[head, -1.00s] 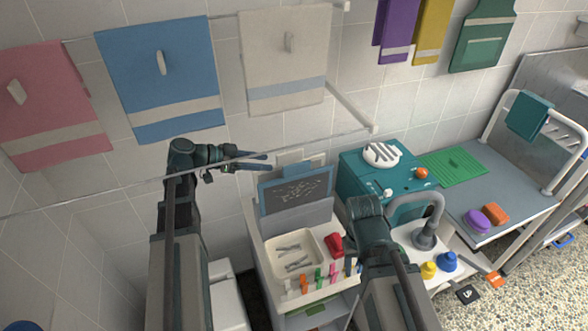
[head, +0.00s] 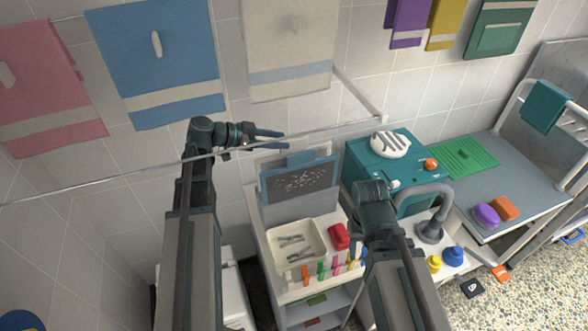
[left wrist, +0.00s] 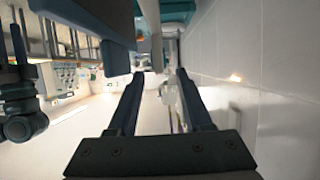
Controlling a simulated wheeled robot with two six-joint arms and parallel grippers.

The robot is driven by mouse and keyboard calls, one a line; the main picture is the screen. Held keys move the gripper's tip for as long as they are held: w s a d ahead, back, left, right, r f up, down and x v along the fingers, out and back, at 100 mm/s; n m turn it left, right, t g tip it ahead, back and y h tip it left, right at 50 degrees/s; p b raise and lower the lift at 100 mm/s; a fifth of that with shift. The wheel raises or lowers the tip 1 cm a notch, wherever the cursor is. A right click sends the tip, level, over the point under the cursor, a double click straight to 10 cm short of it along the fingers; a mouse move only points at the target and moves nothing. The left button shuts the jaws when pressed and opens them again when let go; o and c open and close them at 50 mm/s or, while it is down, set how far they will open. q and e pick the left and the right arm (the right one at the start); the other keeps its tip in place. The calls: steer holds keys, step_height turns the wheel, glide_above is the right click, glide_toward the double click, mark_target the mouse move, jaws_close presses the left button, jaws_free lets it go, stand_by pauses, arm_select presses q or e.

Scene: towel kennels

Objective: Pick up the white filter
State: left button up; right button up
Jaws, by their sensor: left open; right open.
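The white filter (head: 391,143) looks to be the pale, slotted, rounded piece on top of the teal box (head: 366,172) in the head view. My left gripper (head: 284,139) is open and empty, in front of the tiled wall above the framed board, well to the left of the filter. Its two spread fingers also show in the left wrist view (left wrist: 158,73), with blurred pale surfaces beyond them. My right arm rises in front of the teal box, below the filter. Its fingers are hidden behind the arm.
A framed board (head: 300,182) stands behind a cream tray (head: 296,248), a red object (head: 339,236) and coloured clips. A metal rail (head: 190,160) crosses near my left arm. A grey faucet (head: 432,228) stands right of my right arm. Towels hang above.

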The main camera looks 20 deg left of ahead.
mark_target(290, 140)
arm_select(q)
steer(key=b+x, duration=0.1)
steer(key=x, duration=0.3)
steer(key=shift+r, duration=0.15)
steer(key=shift+c, duration=0.3)
jaws_close()
steer(key=shift+r, duration=0.1)
stand_by(0.8)
